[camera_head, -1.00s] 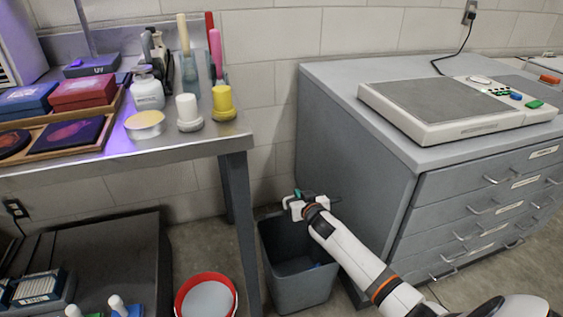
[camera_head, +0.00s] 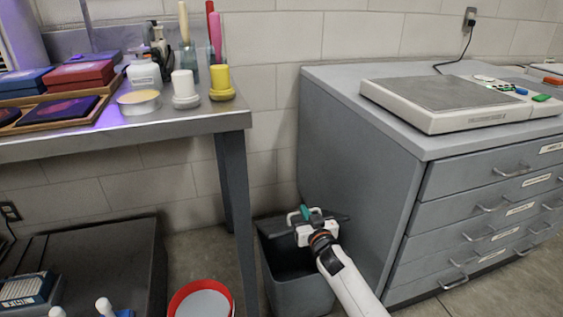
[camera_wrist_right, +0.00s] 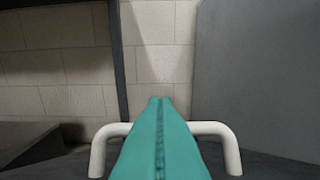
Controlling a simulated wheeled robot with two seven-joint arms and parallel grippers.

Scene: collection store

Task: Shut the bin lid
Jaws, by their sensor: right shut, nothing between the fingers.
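The grey bin (camera_head: 302,297) stands on the floor between the workbench and the drawer cabinet. Its mouth is open and dark inside. A dark lid (camera_head: 268,231) shows at the bin's back edge, raised and partly hidden by my right gripper. My right gripper (camera_head: 306,212) is at the lid, its teal fingers shut with nothing between them. In the right wrist view the shut teal fingers (camera_wrist_right: 160,125) lie across the middle of a white bar-shaped handle (camera_wrist_right: 222,132). I cannot tell whether they touch it. My left gripper is out of view.
The grey drawer cabinet (camera_head: 365,150) stands close to the bin's right, and a workbench leg (camera_head: 235,200) close to its left. A red-rimmed bucket (camera_head: 200,300) is on the floor to the left. The workbench top (camera_head: 150,128) holds jars and boxes.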

